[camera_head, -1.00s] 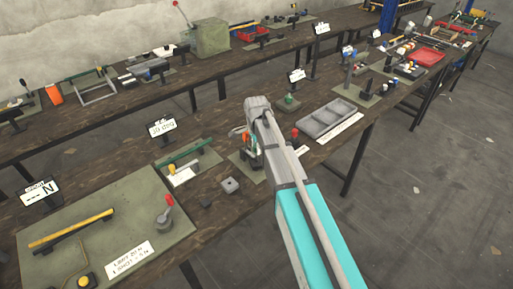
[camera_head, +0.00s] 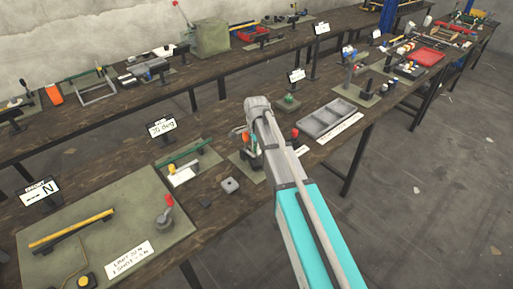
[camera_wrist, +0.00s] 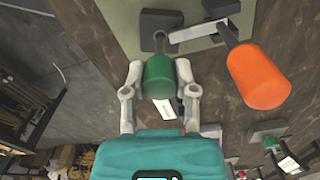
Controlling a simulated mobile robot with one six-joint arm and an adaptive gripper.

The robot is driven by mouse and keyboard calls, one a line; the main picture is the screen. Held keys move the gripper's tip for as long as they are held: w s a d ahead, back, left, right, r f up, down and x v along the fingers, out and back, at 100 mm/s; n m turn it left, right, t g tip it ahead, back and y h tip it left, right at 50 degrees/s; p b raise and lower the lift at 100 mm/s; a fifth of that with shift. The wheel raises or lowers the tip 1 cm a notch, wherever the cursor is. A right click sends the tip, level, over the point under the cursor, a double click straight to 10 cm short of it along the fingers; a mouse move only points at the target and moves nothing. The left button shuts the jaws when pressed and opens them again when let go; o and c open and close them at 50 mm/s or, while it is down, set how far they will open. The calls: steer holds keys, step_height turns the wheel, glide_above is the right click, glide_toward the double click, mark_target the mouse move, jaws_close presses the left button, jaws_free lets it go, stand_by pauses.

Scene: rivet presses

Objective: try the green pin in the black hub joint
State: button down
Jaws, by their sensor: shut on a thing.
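In the wrist view, my gripper (camera_wrist: 159,88) has its two fingers on either side of the green pin (camera_wrist: 159,75) and is shut on it. The pin's far end meets a dark stem in front of a square black block (camera_wrist: 160,20), which may be the hub joint. I cannot tell whether the pin sits in a hole there. A grey link (camera_wrist: 198,31) runs from beside the block towards an orange handle (camera_wrist: 258,76) at the right. In the head view, my gripper (camera_head: 246,138) is mostly hidden behind my own arm.
A grey compartment tray (camera_head: 327,117) lies to the right, near the bench edge. A sign stand (camera_head: 161,127) is further left. A green mat (camera_head: 95,215) fills the near left.

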steer(key=shift+f+b, duration=1.4)
steer(key=shift+b, duration=0.05)
stand_by(0.9)
steer(key=shift+r, duration=0.2)
stand_by(1.0)
steer(key=shift+r+p, duration=2.85)
steer(key=shift+p, duration=0.2)
